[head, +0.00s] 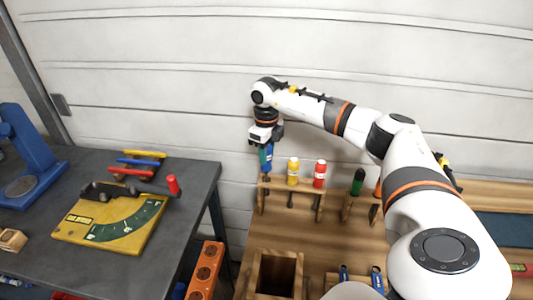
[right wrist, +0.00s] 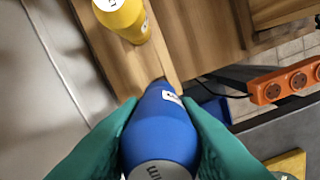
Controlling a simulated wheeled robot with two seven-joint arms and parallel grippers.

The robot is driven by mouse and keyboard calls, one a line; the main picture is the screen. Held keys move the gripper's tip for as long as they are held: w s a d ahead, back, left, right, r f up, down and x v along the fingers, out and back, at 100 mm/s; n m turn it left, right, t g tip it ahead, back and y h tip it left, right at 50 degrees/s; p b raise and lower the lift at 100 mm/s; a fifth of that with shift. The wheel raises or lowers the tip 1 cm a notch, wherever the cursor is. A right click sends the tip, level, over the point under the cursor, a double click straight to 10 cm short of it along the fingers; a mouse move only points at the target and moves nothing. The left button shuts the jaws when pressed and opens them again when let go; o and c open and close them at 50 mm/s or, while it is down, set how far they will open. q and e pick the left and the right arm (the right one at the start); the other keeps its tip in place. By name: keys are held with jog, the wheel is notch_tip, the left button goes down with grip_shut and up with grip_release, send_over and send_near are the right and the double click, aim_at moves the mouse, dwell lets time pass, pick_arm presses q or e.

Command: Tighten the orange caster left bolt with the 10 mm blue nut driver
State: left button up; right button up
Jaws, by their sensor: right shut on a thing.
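The blue nut driver (right wrist: 160,125) is between the two green fingers of my right gripper (right wrist: 160,105) in the right wrist view, its printed cap end toward the camera. In the head view my right gripper (head: 265,152) points down at the left end of the wooden tool rack (head: 305,188), shut on the blue handle (head: 269,160). The driver looks upright there; whether its shaft is still in the rack is hard to tell. My left gripper is not in view. I cannot make out the orange caster or its left bolt.
Yellow (head: 292,172), red (head: 320,174) and green (head: 358,182) drivers stand in racks to the right. An open wooden box (head: 278,272) is in front. An orange power strip (head: 205,270) hangs beside the dark table (head: 120,270), which bears a yellow gauge board (head: 112,228).

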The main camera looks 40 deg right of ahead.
jog(key=shift+r+p, duration=3.4)
jog(key=shift+r, duration=1.4)
jog(key=o, duration=0.5)
jog(key=c, duration=0.5)
jog(key=shift+f, duration=0.1)
